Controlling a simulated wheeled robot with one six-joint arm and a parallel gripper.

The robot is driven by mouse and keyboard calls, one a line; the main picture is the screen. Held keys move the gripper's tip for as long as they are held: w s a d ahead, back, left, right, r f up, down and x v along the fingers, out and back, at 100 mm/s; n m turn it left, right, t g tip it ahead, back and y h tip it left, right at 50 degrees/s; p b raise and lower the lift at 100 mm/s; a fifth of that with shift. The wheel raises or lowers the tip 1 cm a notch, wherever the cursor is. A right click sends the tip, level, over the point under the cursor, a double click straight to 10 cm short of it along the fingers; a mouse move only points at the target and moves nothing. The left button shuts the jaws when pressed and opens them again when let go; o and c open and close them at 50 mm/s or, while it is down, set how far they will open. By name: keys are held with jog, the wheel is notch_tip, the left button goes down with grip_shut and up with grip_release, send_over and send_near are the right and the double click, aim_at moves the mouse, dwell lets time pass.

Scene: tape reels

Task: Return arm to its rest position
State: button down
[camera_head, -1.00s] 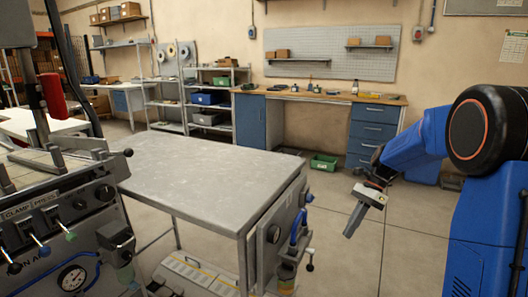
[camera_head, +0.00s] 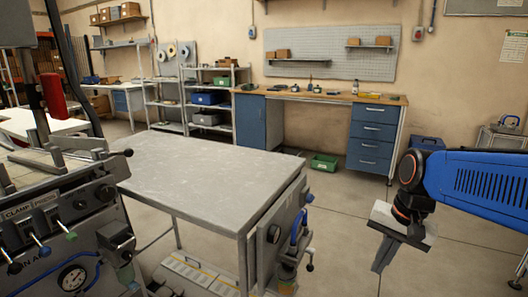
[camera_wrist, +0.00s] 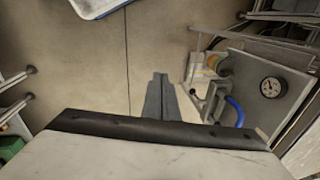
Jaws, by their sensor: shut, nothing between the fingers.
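My blue arm reaches in from the right edge in the head view. My gripper (camera_head: 381,262) hangs at its end, fingers pointing down over the bare floor, right of the grey table. The fingers are together with nothing between them. In the wrist view my gripper (camera_wrist: 158,80) shows as one closed dark grey shape above the floor. It touches nothing that I can see.
The grey table (camera_head: 200,178) has a bare top. A clamp press (camera_head: 60,225) stands at the left. A blue-drawered workbench (camera_head: 372,137) and a green bin (camera_head: 324,162) are behind. Floor (camera_head: 345,225) between table and gripper is clear.

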jog(key=s+d+f+n+t+h, duration=0.1)
jog(key=s+f+n+t, duration=0.1)
jog(key=s+n, duration=0.4)
jog(key=shift+s+d+t+h, duration=0.3)
jog(key=shift+s+t, duration=0.4)
jog(key=shift+s, duration=1.45)
jog(key=shift+f, duration=0.1)
